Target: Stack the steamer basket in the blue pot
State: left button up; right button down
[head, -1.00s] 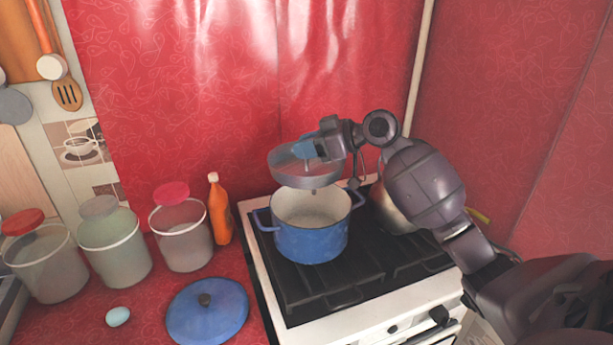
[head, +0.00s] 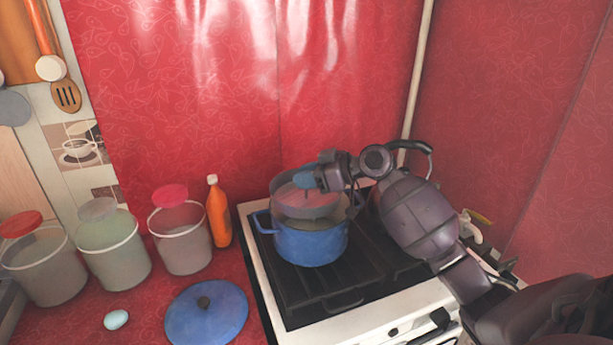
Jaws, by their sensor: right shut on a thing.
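The blue pot (head: 310,247) stands on the stove's left front burner area, its handles to the left and right. The grey steamer basket (head: 287,208) is at the pot's mouth, its lower part at or inside the rim and its upper part above it. My right gripper (head: 313,182) is shut on the steamer basket at its upper side. Whether the basket rests on the pot cannot be told. My left gripper is not in view.
A blue lid (head: 207,318) lies on the red counter left of the stove (head: 375,308). An orange bottle (head: 219,215), several lidded jars (head: 182,244) and a pale blue egg-shaped thing (head: 116,319) stand or lie further left. A red wall cloth hangs behind.

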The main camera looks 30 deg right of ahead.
jog(key=shift+f, duration=0.6)
jog(key=c, duration=0.9)
grip_release()
jog(key=shift+s+a+f, duration=0.1)
jog(key=shift+f, duration=0.15)
jog(key=shift+o, duration=0.2)
jog(key=shift+r, duration=0.25)
jog(key=r+v, duration=0.1)
jog(key=v, duration=1.1)
jog(key=shift+r, duration=0.1)
